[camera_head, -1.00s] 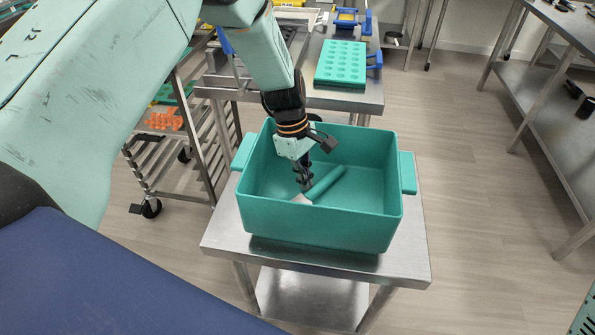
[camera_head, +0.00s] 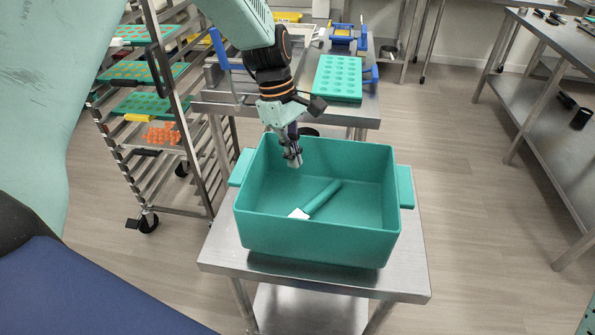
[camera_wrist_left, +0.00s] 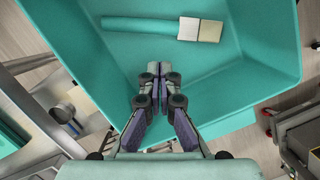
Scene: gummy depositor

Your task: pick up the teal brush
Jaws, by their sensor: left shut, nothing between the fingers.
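The teal brush (camera_head: 320,199) lies on the floor of a teal bin (camera_head: 316,236). Its handle points to the back right and its pale head to the front left in the head view. In the left wrist view the brush (camera_wrist_left: 152,27) lies across the top, with a white and tan head at its right end. My left gripper (camera_head: 294,161) is shut and empty, above the brush near the back left of the bin. The left wrist view shows its fingertips (camera_wrist_left: 158,69) together, apart from the brush. My right gripper is not in view.
The bin stands on a small steel table (camera_head: 408,278). Behind it a steel counter holds a teal mold tray (camera_head: 338,78). A rack (camera_head: 160,130) with trays stands at the left. Open floor lies to the right.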

